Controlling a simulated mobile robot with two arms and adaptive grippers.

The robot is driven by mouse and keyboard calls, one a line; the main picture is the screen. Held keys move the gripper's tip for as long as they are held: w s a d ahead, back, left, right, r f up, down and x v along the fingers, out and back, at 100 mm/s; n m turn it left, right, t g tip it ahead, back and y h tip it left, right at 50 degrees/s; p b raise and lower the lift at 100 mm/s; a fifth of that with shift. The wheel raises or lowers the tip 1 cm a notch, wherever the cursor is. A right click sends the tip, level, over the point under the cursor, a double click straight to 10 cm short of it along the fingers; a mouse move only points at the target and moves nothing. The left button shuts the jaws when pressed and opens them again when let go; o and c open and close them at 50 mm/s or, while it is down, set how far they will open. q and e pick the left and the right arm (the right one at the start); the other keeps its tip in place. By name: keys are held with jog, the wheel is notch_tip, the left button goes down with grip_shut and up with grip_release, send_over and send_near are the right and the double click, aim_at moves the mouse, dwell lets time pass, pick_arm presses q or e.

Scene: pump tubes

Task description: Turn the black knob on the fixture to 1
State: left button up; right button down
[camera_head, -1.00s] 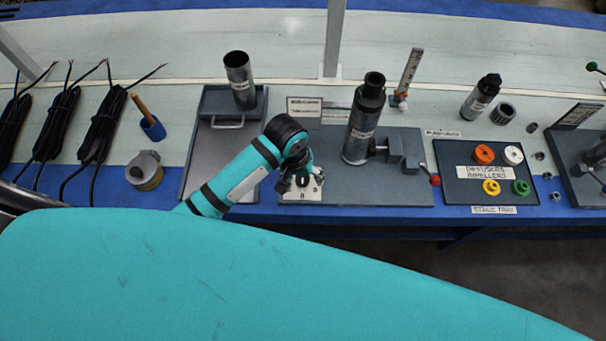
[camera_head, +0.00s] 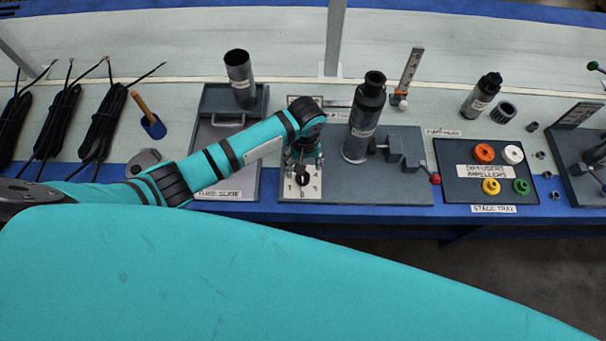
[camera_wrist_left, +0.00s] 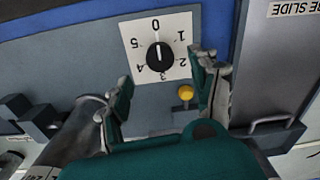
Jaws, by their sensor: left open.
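The black knob (camera_wrist_left: 160,57) sits on a white dial plate (camera_wrist_left: 182,68) numbered 0 to 5 on the grey fixture (camera_head: 378,190). In the left wrist view its white mark points toward the 0. In the head view the knob (camera_head: 302,180) is at the fixture's front left corner. My left gripper (camera_wrist_left: 163,70) is open, with one finger on each side of the knob and visible gaps to it. In the head view the gripper (camera_head: 303,158) hangs just behind the knob. My right gripper is not in view.
A yellow button (camera_wrist_left: 186,92) is near the dial, beside one finger. A dark upright cylinder (camera_head: 360,140) and a clamp with a red-tipped handle (camera_head: 435,180) stand to the right on the fixture. A grey slide tray (camera_head: 228,160) lies to the left.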

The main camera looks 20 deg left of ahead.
aim_at(303, 176)
pick_arm(q)
notch_tip(303, 176, down, 7)
jog(key=shift+r, duration=0.2)
jog(key=c, duration=1.2)
